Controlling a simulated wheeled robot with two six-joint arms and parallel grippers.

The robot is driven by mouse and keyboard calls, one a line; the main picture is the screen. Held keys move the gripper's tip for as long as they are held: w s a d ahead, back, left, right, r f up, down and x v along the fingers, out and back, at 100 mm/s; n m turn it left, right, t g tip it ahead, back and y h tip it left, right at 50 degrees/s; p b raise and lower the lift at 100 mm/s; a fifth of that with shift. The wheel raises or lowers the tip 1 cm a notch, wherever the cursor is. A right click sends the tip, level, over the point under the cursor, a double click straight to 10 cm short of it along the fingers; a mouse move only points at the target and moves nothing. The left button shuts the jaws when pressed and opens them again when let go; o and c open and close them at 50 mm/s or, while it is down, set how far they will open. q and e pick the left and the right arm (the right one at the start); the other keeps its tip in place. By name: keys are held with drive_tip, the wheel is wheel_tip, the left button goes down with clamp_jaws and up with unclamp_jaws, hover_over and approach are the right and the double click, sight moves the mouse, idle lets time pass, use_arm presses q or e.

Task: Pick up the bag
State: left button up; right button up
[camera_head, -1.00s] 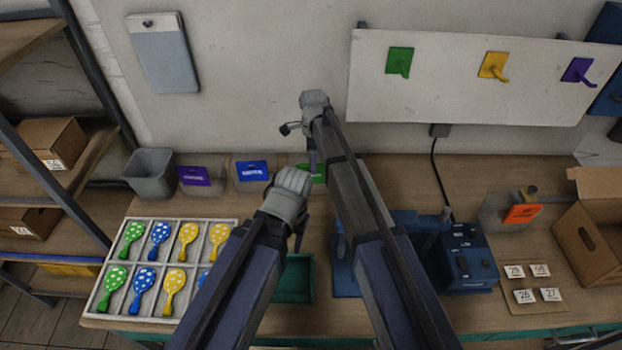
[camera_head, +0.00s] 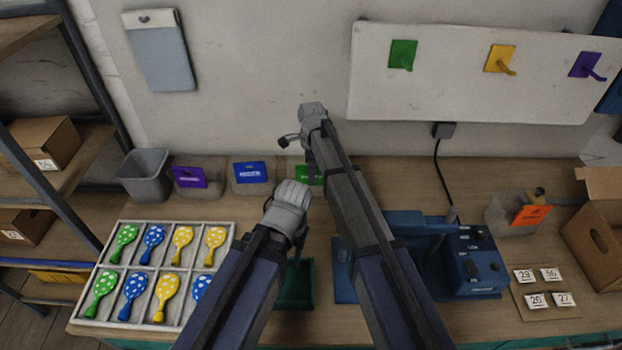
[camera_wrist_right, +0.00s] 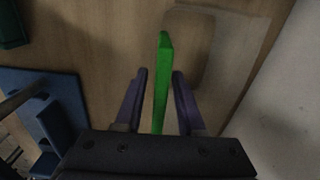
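A clear bag with a green header card (camera_head: 308,174) is at the back of the table, partly hidden by my right gripper (camera_head: 302,160). In the right wrist view the green card (camera_wrist_right: 162,80) stands edge-on between the two fingers of my right gripper (camera_wrist_right: 160,92), with gaps on both sides. The fingers are open. The bag's clear sheet (camera_wrist_right: 222,45) spreads out beyond the card. My left gripper (camera_head: 296,240) hangs over the middle of the table, left of my right forearm; its fingers are too hidden to judge.
Bags with purple (camera_head: 189,177) and blue (camera_head: 251,172) cards stand left of the green one, beside a grey bin (camera_head: 146,176). A blue machine (camera_head: 476,262) stands right of my arms. The wall is close behind.

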clamp_jaws()
idle(1.1)
